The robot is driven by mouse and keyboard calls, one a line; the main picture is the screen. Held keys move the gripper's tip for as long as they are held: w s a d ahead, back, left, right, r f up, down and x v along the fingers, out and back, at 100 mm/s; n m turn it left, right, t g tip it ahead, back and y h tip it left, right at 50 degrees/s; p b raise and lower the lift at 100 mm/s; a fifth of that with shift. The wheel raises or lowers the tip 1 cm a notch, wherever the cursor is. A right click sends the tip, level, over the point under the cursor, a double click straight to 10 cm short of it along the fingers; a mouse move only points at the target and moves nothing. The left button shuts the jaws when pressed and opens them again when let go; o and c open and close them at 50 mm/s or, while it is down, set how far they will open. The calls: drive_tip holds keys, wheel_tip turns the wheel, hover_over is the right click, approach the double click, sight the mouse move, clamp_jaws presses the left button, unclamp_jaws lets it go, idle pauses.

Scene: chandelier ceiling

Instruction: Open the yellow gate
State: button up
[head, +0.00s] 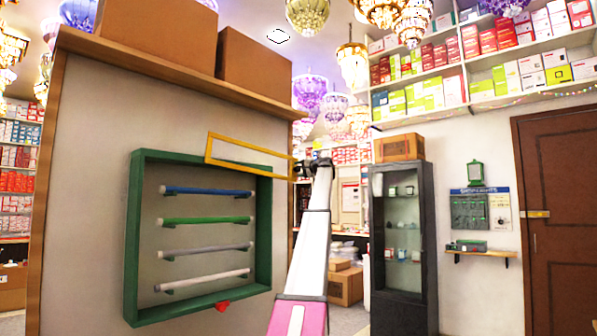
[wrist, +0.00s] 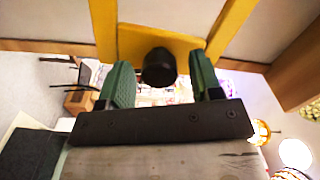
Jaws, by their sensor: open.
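The yellow gate (head: 250,143) is a thin rectangular frame at the upper right of a green wall frame (head: 133,240). Its right end reaches past the green frame's right side. In the wrist view the gate's yellow bars (wrist: 228,27) and crosspiece fill the top, with a round black knob (wrist: 158,67) on the crosspiece. My gripper (head: 303,168) is at the gate's right end. In the wrist view its green fingers (wrist: 160,78) are open, one on each side of the knob, with gaps visible. The exact depth of the knob between the fingers is hard to tell.
Blue, green, grey and white tubes (head: 205,280) lie across the green frame, with a red piece (head: 222,306) below. Cardboard boxes (head: 255,62) sit on the ledge above. A dark glass cabinet (head: 403,240) stands to the right, and a brown door (head: 560,220) is farther right.

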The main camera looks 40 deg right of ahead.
drive_tip(key=s, duration=1)
drive_tip(key=shift+d, duration=0.35)
